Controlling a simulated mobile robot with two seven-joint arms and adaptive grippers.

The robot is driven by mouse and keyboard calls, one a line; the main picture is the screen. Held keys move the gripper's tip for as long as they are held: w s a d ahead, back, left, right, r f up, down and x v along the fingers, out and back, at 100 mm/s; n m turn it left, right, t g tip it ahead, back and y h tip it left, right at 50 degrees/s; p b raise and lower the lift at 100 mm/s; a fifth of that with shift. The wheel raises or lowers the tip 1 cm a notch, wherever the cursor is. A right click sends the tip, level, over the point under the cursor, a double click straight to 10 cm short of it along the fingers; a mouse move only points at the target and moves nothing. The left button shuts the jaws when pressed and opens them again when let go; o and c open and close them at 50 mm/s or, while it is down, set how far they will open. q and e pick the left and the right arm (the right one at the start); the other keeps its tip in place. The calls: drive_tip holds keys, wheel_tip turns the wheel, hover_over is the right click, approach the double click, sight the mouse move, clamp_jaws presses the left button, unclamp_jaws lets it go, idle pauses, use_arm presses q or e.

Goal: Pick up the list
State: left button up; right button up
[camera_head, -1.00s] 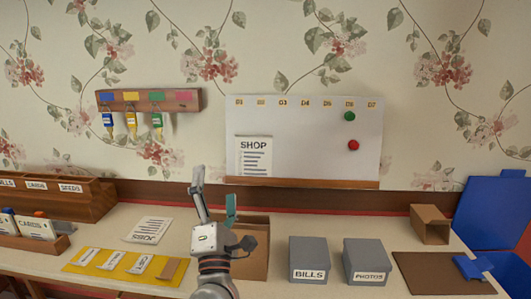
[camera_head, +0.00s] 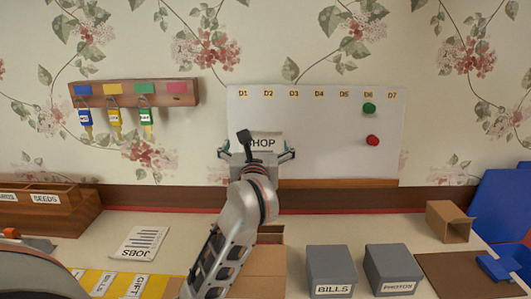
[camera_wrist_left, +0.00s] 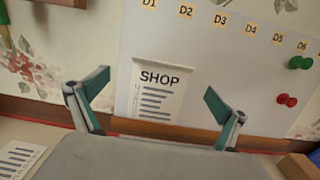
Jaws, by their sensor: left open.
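The SHOP list (camera_head: 264,141) is a white paper with printed lines, upright at the lower left of the whiteboard (camera_head: 325,125). In the head view my left gripper (camera_head: 256,151) is in front of it and hides all but its top. In the left wrist view the list (camera_wrist_left: 158,92) shows between the two spread fingers of the open, empty gripper (camera_wrist_left: 157,84). Its lower edge is near the board's wooden ledge (camera_wrist_left: 165,130). A second paper, the JOBS list (camera_head: 139,242), lies flat on the table. My right gripper is not in view.
Green (camera_head: 369,108) and red (camera_head: 372,140) magnets sit on the board's right side. A key rack (camera_head: 185,88) hangs to its left. Grey BILLS (camera_head: 331,264) and PHOTOS (camera_head: 388,263) boxes stand on the table, with a cardboard box (camera_head: 262,262) beside my arm.

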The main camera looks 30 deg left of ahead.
sight(260, 133)
use_arm(q)
drive_tip(key=x, duration=0.7)
drive_tip(key=shift+w, duration=0.55)
drive_tip(key=shift+d, duration=0.1)
drive_tip(key=c, duration=0.8)
